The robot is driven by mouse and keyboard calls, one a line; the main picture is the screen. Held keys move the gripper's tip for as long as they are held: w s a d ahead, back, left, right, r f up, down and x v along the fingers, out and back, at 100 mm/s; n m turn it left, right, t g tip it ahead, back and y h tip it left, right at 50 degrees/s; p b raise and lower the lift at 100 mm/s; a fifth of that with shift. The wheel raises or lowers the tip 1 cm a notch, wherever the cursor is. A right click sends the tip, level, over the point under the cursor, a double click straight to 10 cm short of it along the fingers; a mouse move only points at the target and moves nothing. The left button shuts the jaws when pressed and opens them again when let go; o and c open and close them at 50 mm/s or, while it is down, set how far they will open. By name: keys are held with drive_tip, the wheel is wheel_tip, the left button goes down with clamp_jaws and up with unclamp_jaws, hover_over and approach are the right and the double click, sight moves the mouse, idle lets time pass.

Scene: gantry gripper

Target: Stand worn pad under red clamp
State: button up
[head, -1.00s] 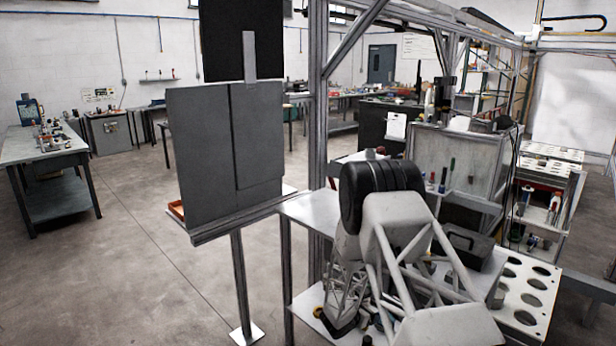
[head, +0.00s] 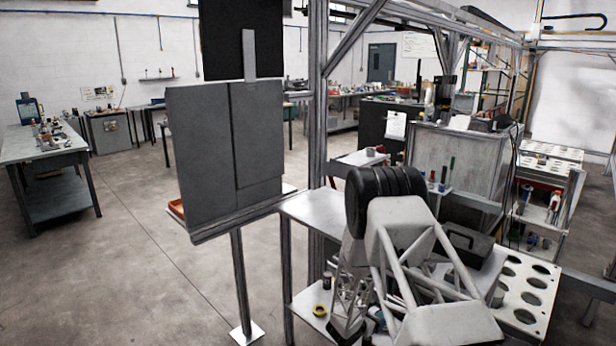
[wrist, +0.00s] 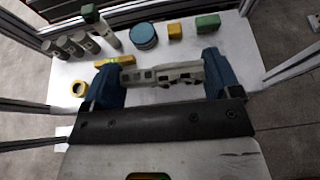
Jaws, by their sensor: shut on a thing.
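My gripper (wrist: 163,76) shows in the wrist view as two blue fingers set wide apart. A pale grey, slotted long piece (wrist: 163,74) spans the gap between them, and the fingers are shut on its ends. I cannot tell whether this piece is the worn pad. It is over a white table top (wrist: 265,62). I cannot make out a red clamp in either view. In the head view my arm hides the gripper and what it holds.
Past the fingers stand a blue tin (wrist: 144,36), a yellow block (wrist: 175,31), a green block (wrist: 208,22) and several grey cylinders (wrist: 78,42). Grey frame posts flank the table.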

drive_tip(key=shift+s+a+n+t+y, duration=0.1)
drive_tip(key=shift+a+n+t+y, duration=0.65)
drive_tip(key=shift+a, duration=0.65)
drive_tip(key=shift+a+n+t+y, duration=0.45)
drive_tip(key=shift+a+n+y, duration=0.45)
drive_tip(key=shift+a, duration=0.5)
drive_tip(key=shift+f, duration=0.1)
idle(1.3)
